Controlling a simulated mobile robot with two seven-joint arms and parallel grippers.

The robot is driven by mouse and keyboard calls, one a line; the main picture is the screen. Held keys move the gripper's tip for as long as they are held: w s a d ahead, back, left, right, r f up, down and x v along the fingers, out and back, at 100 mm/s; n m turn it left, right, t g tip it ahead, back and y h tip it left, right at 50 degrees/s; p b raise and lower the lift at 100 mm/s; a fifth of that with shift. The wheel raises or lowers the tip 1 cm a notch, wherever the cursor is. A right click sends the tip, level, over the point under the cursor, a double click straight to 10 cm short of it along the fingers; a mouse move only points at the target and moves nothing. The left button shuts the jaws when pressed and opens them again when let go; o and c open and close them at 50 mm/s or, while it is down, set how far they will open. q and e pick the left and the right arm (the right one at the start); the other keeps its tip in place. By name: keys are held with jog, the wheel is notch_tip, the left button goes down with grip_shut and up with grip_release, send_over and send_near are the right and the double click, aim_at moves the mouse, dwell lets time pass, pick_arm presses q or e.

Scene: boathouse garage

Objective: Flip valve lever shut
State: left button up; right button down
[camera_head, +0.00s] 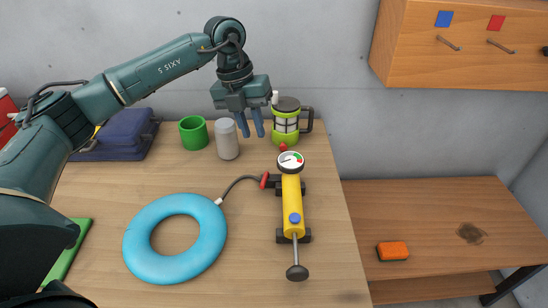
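A yellow hand pump (292,208) lies on the wooden table, with a round white gauge (291,161) at its far end and a plunger knob (297,273) at its near end. A small red lever (265,180) sits on the left of the pump, where the black hose (238,182) joins. Its exact angle is too small to tell. The hose runs to a blue ring float (142,242) lying flat. My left gripper (251,133) points down behind and left of the pump, apart from the lever, with its two blue fingers separated and nothing between them. My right gripper is out of view.
A lower bench (430,215) at right holds an orange block (393,251).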

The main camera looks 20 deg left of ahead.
aim_at(265, 176)
pick_arm(q)
jog(key=x, duration=1.2)
jog(key=shift+a+f+p, duration=0.2)
jog(key=shift+f+p, duration=0.15)
jog(key=shift+f, duration=0.1)
jog(key=shift+c, duration=0.4)
grip_shut()
